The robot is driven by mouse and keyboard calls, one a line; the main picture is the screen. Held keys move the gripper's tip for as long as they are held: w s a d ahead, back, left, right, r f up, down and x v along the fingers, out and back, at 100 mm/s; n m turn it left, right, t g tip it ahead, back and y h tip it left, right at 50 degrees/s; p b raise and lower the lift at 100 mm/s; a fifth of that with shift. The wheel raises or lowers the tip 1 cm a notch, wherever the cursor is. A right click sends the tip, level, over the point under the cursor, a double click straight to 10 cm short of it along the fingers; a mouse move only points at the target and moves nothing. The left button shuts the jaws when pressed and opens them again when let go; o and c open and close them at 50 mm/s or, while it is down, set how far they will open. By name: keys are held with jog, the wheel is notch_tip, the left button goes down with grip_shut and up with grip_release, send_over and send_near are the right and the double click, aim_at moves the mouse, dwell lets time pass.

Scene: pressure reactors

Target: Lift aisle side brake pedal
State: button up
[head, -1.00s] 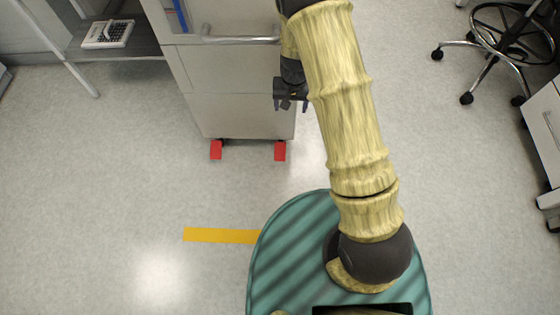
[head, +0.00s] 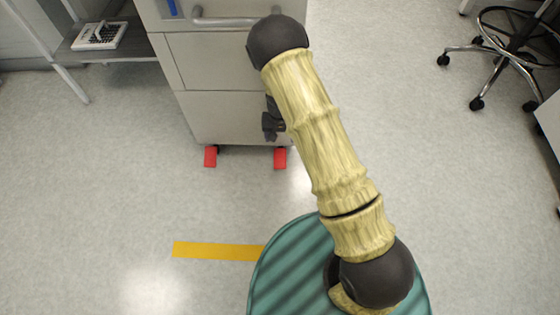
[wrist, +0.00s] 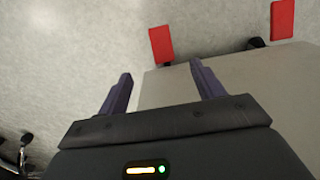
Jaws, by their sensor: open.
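Two red brake pedals stick out at the foot of a grey cabinet (head: 235,115). In the head view one is at the left (head: 210,156) and one at the right (head: 280,158); which is the aisle side one is not marked. My gripper (head: 270,130) is partly hidden behind my arm, in front of the cabinet's lower right, above the right pedal. In the wrist view my gripper (wrist: 161,68) is open and empty. One red pedal (wrist: 161,43) lies just beyond the fingertips, apart from them; the other pedal (wrist: 282,19) is farther right.
The cabinet has a bar handle (head: 240,20) near its top. A yellow floor stripe (head: 215,250) lies in front of it. A shelf with a white tray (head: 99,36) stands at left, a wheeled chair (head: 500,50) at right. The floor around the pedals is clear.

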aim_at(280, 162)
notch_tip(280, 162, down, 17)
jog(key=b, duration=0.9)
jog(key=shift+f, duration=0.1)
